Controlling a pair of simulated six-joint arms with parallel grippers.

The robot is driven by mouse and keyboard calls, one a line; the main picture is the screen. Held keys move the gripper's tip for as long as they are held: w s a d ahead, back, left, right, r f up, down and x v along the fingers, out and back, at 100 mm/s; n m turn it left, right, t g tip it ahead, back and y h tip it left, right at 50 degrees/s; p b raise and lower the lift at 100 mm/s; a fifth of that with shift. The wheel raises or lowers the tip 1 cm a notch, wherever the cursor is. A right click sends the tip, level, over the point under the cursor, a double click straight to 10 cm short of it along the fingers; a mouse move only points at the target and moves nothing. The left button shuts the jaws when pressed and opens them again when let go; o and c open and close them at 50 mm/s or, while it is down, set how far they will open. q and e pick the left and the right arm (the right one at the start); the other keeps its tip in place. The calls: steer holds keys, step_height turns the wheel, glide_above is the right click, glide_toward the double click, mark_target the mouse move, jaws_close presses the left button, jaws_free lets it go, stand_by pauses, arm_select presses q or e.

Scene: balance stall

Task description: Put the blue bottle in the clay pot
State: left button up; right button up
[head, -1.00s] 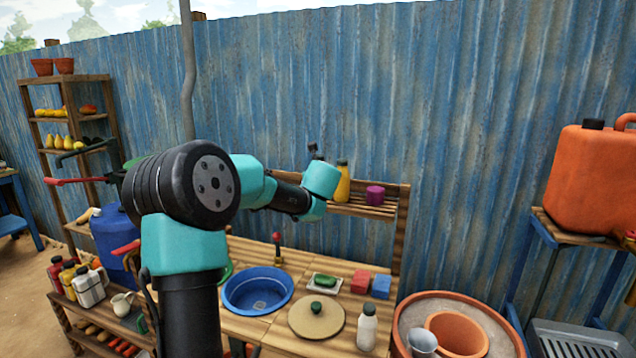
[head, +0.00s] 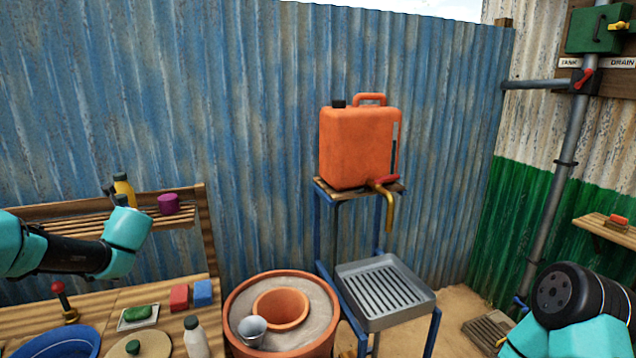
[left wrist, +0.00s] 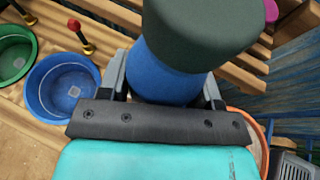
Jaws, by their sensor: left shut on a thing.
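In the left wrist view my left gripper (left wrist: 165,88) is shut on the blue bottle (left wrist: 160,78), which has a wide dark cap (left wrist: 205,30). In the head view my left wrist is in front of the slatted shelf, at the left, and hides most of the gripper and bottle. The large clay pot (head: 236,305) stands low at the bottom middle, right of the bench. Sand fills it around a smaller clay pot (head: 281,307) with an open mouth. My right arm shows at the lower right; its gripper is out of view.
A grey metal cup (head: 252,328) sits in the sand against the inner pot. A white bottle (head: 196,340), a red block (head: 179,298) and a blue block (head: 203,293) stand on the bench. A metal drain tray (head: 387,288) and an orange jerrycan (head: 355,145) are right of the pots.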

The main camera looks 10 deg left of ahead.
arm_select(q)
steer(key=w+d+f+m+t+h, duration=0.1)
steer(key=w+d+f, duration=0.1)
steer(key=d+f, duration=0.65)
steer(key=w+d+f+m+t+h, duration=0.15)
steer(key=d+f, duration=0.35)
steer(key=d, duration=0.6)
steer(key=s+d+f+m+h, duration=0.1)
steer(key=s+d+f+m, duration=0.1)
steer(key=d, duration=0.8)
steer(key=s+d+f+m+t+h, duration=0.1)
steer(key=s+d+f+h, duration=0.1)
steer(key=d+f, duration=0.4)
steer(key=s+d, duration=0.1)
steer(key=d, duration=0.2)
steer(key=shift+s+d+f+m, duration=0.35)
steer(key=shift+s+d+f, duration=0.05)
steer(key=shift+t+h, duration=0.25)
